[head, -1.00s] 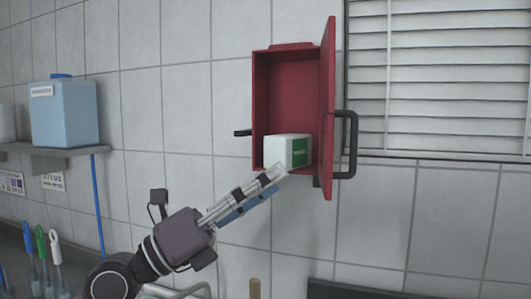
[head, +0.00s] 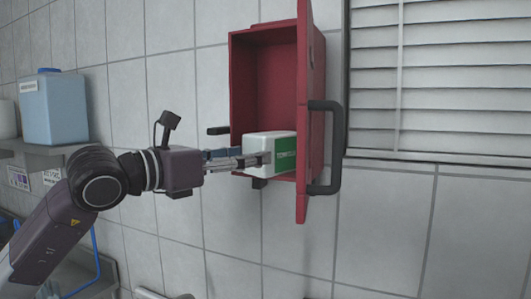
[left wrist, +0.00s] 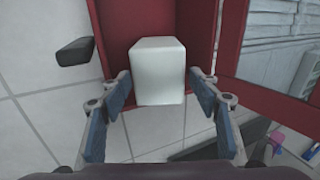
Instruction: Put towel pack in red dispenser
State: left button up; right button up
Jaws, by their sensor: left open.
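The red dispenser (head: 262,80) is mounted on the tiled wall, with its door (head: 311,70) swung open to the right. The white towel pack (head: 268,143) with a green label sits at the bottom of the dispenser. In the left wrist view the pack (left wrist: 157,70) stands centred between my fingers, with the dispenser's red inner wall (left wrist: 125,22) behind it. My left gripper (head: 253,159) is open at the pack's left and front side. In the left wrist view the fingers (left wrist: 158,88) are spread on both sides of the pack, with gaps. My right gripper is not in view.
A black door handle (head: 328,147) sticks out at the right, and a dark knob (head: 218,131) juts from the dispenser's left side. Window blinds (head: 440,80) are to the right. A blue container (head: 53,108) stands on a shelf at left.

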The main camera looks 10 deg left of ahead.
aim_at(252, 149)
pick_arm(q)
jog(key=shift+w+r+p, duration=0.3)
jog(key=shift+w+p, duration=0.05)
jog(key=p+x, duration=0.2)
jog(key=shift+w+d+r, duration=0.2)
jog(key=shift+d+r, duration=0.05)
jog(key=p+x, duration=0.1)
jog(key=x, duration=0.1)
jog(key=shift+w+d+f, duration=0.1)
jog(key=shift+w+d, duration=0.1)
jog(key=shift+w, duration=0.1)
jog(key=shift+w+d+f+p, duration=0.15)
jog(key=shift+w+d+p, duration=0.15)
jog(key=shift+w+p, duration=0.2)
jog(key=c, duration=0.9)
jog(key=shift+s, duration=0.1)
jog(key=shift+c, duration=0.2)
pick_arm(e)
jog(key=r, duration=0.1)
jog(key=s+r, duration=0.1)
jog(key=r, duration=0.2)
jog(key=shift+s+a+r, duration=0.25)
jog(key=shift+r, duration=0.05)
